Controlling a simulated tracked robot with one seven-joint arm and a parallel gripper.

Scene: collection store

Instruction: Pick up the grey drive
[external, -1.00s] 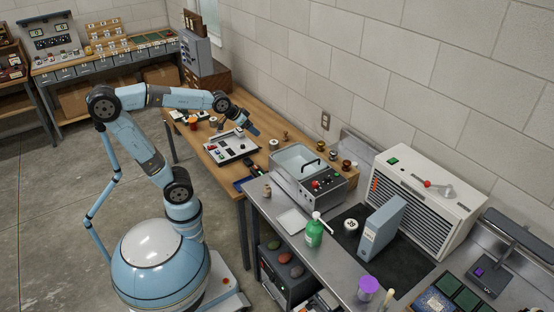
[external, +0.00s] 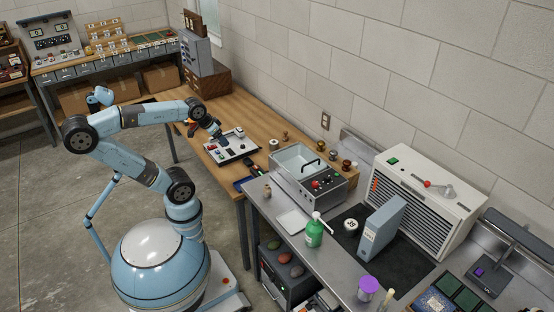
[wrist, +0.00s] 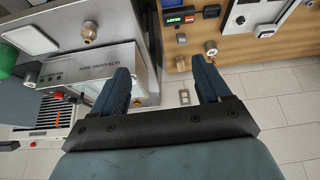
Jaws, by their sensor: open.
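My gripper (external: 222,139) is over the white panel (external: 211,151) on the wooden bench. In the wrist view my gripper (wrist: 165,78) has its two blue fingers wide apart with nothing between them. Several small items lie on and beside the panel. The panel's corner also shows at the top right of the wrist view (wrist: 268,14). I cannot tell which small item is the grey drive; it may be hidden or too small to make out.
A sink unit (external: 318,192) stands right of the panel and shows left in the wrist view (wrist: 92,64).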

